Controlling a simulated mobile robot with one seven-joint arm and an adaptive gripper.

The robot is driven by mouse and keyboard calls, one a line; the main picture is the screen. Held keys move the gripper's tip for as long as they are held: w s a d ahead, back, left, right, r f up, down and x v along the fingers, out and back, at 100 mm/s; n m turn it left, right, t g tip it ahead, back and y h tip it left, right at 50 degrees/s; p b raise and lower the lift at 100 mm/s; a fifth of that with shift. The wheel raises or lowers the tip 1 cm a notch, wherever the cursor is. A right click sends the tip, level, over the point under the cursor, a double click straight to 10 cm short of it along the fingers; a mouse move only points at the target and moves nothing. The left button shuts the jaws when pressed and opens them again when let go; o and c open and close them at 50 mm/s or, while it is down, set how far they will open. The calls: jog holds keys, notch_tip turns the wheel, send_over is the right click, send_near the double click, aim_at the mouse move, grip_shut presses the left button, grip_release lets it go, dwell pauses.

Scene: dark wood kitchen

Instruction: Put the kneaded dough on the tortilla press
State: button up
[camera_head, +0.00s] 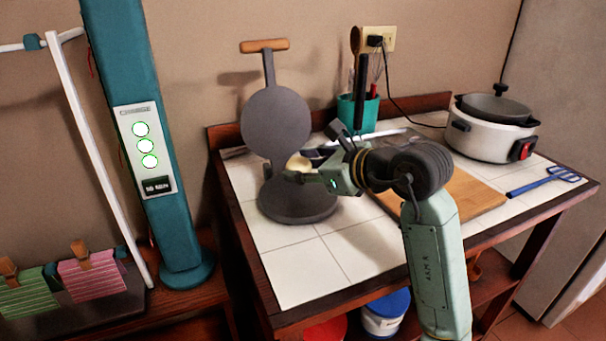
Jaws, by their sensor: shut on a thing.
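The tortilla press stands open on the white tiled counter. Its round grey upper plate (275,122) is raised, with a wooden handle (264,45) at the top. Its round lower plate (297,203) lies flat on the tiles. My gripper (306,173) reaches in from the right and is shut on a small pale ball of dough (299,162). The dough shows at the fingertips, in front of the bottom edge of the upper plate and above the lower plate. The exact gap between dough and lower plate is hard to tell.
A wooden board (462,196) lies right of the press, partly behind my arm. Bare tiles (300,272) are in front.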

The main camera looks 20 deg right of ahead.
aim_at(312, 184)
jog(key=shift+w, duration=0.2)
notch_tip(312, 184, down, 3)
jog(key=shift+f+p, duration=0.2)
jog(key=shift+p, duration=0.35)
jog(key=shift+f+b, duration=0.3)
jog(key=shift+b, duration=0.05)
jog(key=o, duration=1.1)
jog(key=shift+r, duration=0.1)
jog(key=shift+s+r+p, duration=0.1)
jog(key=shift+r+p, duration=0.1)
jog(key=shift+p, duration=0.1)
jog(key=b+v, duration=0.3)
jog(key=v, duration=0.8)
jog(key=shift+s+d+r, duration=0.15)
jog(key=shift+s, duration=0.2)
